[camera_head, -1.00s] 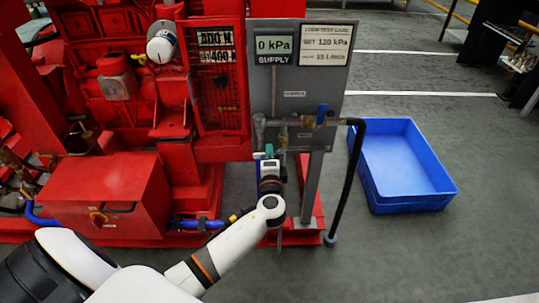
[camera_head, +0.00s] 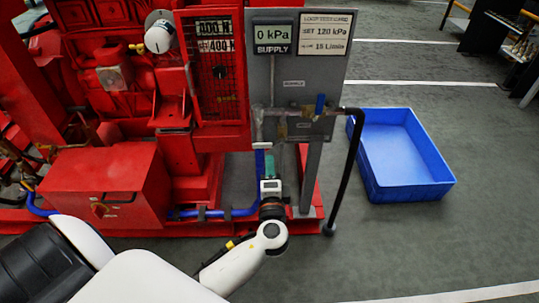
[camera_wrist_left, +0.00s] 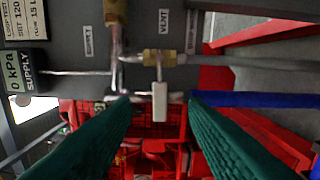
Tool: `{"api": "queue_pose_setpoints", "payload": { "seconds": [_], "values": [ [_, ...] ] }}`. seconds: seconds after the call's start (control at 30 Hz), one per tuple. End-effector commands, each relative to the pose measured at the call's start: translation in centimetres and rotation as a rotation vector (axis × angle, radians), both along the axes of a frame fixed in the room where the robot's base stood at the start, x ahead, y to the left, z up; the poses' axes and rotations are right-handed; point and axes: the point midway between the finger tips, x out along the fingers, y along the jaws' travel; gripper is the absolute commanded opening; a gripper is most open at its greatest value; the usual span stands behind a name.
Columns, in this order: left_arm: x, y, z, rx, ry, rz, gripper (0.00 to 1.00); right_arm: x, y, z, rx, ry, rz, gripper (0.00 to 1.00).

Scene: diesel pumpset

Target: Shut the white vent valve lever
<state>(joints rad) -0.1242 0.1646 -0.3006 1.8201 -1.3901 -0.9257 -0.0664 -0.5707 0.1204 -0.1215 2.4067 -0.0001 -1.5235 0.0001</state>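The white vent valve lever (camera_wrist_left: 159,101) shows in the left wrist view, hanging from a brass valve (camera_wrist_left: 164,57) by the VENT label (camera_wrist_left: 164,22). In the head view I cannot make out the white lever clearly. My left gripper (camera_head: 269,162) is below the grey panel's pipework in the head view. Its two green fingers (camera_wrist_left: 160,110) are spread apart in the left wrist view, with the lever seen in the gap between them. Neither finger appears to touch the lever. My right gripper is not in view.
The grey panel (camera_head: 287,75) carries a 0 kPa display (camera_head: 272,37) and a blue lever (camera_head: 319,104). A black hose (camera_head: 349,165) hangs at its right. A blue bin (camera_head: 405,160) stands on the floor. Red pumpset machinery (camera_head: 105,185) fills the left.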

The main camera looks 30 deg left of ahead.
Motion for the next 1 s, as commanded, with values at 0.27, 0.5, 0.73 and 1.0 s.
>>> {"api": "queue_pose_setpoints", "payload": {
  "seconds": [0.27, 0.5, 0.73, 1.0],
  "values": [
    [-2.0, -1.3, 0.0, -0.001, -0.001, 0.001, 0.4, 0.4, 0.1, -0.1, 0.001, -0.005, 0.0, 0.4],
    [-2.0, -1.3, 0.0, 0.001, -0.001, 0.001, 0.4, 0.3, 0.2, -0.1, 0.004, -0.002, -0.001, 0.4],
    [-2.0, -1.3, 0.0, 0.001, -0.001, 0.001, 0.4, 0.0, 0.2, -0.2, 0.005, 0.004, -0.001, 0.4],
    [-4.9, 0.3, -2.4, -0.236, 0.061, 0.091, 0.4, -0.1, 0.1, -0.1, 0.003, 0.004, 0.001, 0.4]
  ]
}}
